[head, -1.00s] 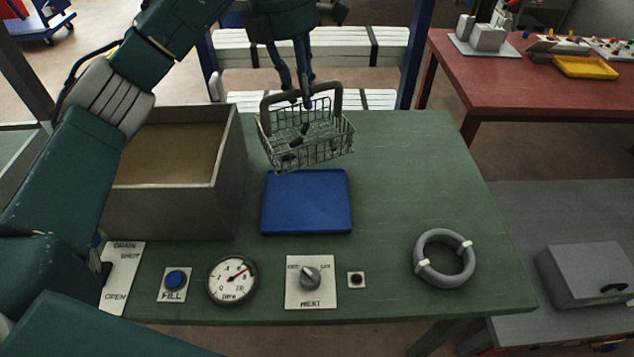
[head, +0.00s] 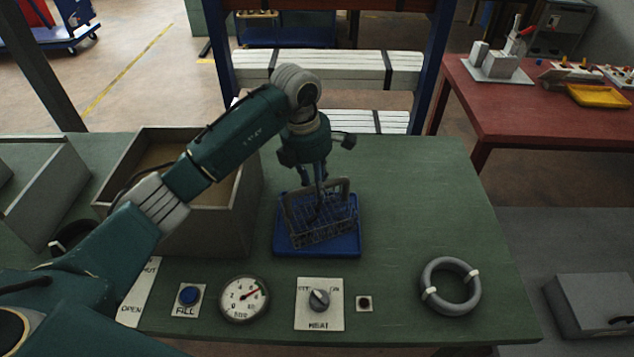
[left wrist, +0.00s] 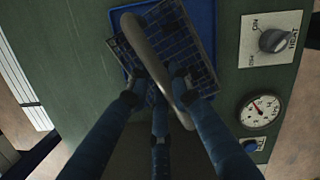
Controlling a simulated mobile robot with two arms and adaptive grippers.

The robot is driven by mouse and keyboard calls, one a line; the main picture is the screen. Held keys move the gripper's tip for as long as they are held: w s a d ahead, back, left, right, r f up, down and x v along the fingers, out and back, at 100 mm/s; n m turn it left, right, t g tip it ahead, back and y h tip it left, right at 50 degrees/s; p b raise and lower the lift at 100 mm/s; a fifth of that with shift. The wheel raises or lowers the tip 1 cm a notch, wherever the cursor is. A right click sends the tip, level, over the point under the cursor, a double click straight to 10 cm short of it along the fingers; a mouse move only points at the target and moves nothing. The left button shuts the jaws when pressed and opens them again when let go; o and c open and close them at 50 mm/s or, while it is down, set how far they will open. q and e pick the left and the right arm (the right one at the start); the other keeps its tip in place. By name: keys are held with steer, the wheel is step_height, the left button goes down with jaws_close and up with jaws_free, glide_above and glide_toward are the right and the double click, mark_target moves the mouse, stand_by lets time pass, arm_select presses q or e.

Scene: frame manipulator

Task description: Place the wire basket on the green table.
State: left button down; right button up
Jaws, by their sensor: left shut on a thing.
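The wire basket (head: 322,226) is a grey mesh basket with a thick grey handle. It is over the blue tray (head: 291,244) on the green table (head: 420,205); I cannot tell whether it touches the tray. My left gripper (head: 319,187) is shut on the basket's handle from above. In the left wrist view the fingers (left wrist: 160,95) close around the curved handle (left wrist: 150,45), with the mesh (left wrist: 185,35) below and the blue tray behind it. My right gripper is not in view.
An open grey box (head: 235,225) stands left of the tray. A fill button (head: 189,296), a gauge (head: 244,299), a heat knob (head: 319,301) and a grey ring (head: 450,287) lie along the front. The table right of the tray is clear. A red table (head: 520,97) stands behind right.

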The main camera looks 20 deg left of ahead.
arm_select(q)
steer(key=shift+f, duration=0.25)
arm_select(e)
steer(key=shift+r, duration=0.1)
arm_select(q)
steer(key=shift+f, duration=0.1)
steer(key=c, duration=2)
jaws_free()
steer(key=shift+f, duration=0.15)
steer(key=o, duration=0.4)
steer(key=shift+o, duration=0.2)
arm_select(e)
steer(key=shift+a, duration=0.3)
